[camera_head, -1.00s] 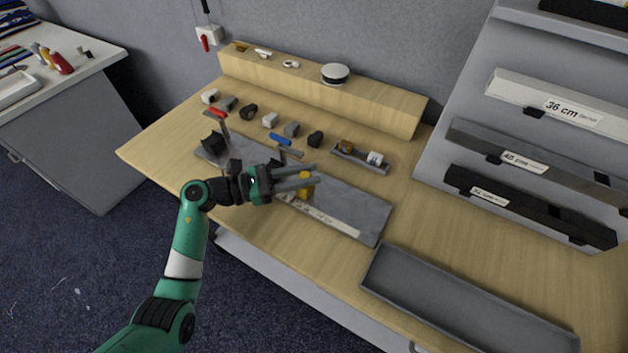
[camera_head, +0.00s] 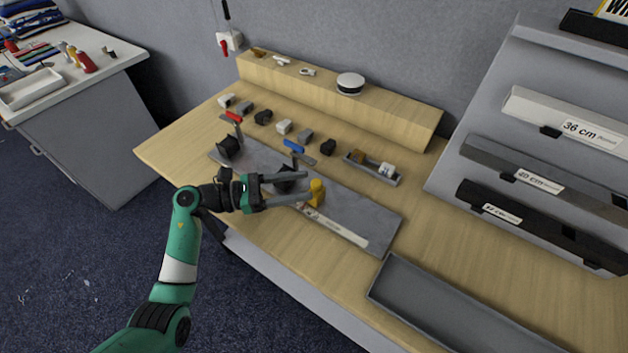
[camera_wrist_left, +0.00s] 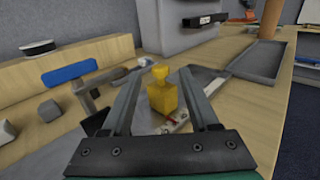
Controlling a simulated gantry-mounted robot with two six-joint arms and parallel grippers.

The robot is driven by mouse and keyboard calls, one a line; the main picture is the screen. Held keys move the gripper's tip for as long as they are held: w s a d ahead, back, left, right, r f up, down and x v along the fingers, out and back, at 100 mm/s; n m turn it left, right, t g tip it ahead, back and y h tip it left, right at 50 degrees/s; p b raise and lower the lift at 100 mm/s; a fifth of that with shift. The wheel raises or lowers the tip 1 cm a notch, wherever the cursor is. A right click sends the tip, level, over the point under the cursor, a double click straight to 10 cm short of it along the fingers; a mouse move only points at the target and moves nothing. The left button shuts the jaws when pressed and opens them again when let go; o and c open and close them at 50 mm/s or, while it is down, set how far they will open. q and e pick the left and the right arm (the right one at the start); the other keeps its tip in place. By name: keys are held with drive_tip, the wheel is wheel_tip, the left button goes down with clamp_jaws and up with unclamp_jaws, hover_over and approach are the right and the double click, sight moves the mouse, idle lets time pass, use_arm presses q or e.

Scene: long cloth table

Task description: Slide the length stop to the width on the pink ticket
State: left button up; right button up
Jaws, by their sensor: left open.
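The yellow length stop (camera_head: 316,192) stands upright on the grey fixture plate (camera_head: 365,210), by a pale scale strip (camera_head: 338,228) along the front edge. My left gripper (camera_head: 304,188) is open, with its fingers pointing at the stop. In the left wrist view the stop (camera_wrist_left: 162,92) shows between the two open fingers (camera_wrist_left: 160,88); I cannot tell whether they touch it. A red mark shows at its foot. I cannot make out a pink ticket in these views. My right gripper is not in view.
Red-handled (camera_head: 233,117) and blue-handled (camera_head: 294,146) clamps stand on the plate's left part. Several small blocks line the table behind. An empty grey tray (camera_head: 450,305) lies at the front right. A rack holds boxes labelled 36 cm (camera_head: 565,122) and 40 cm (camera_head: 540,180).

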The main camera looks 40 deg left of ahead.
use_arm(q)
drive_tip(key=v, duration=0.7)
drive_tip(key=shift+s+a, duration=0.1)
drive_tip(key=shift+s, duration=0.05)
drive_tip(key=shift+r, duration=0.1)
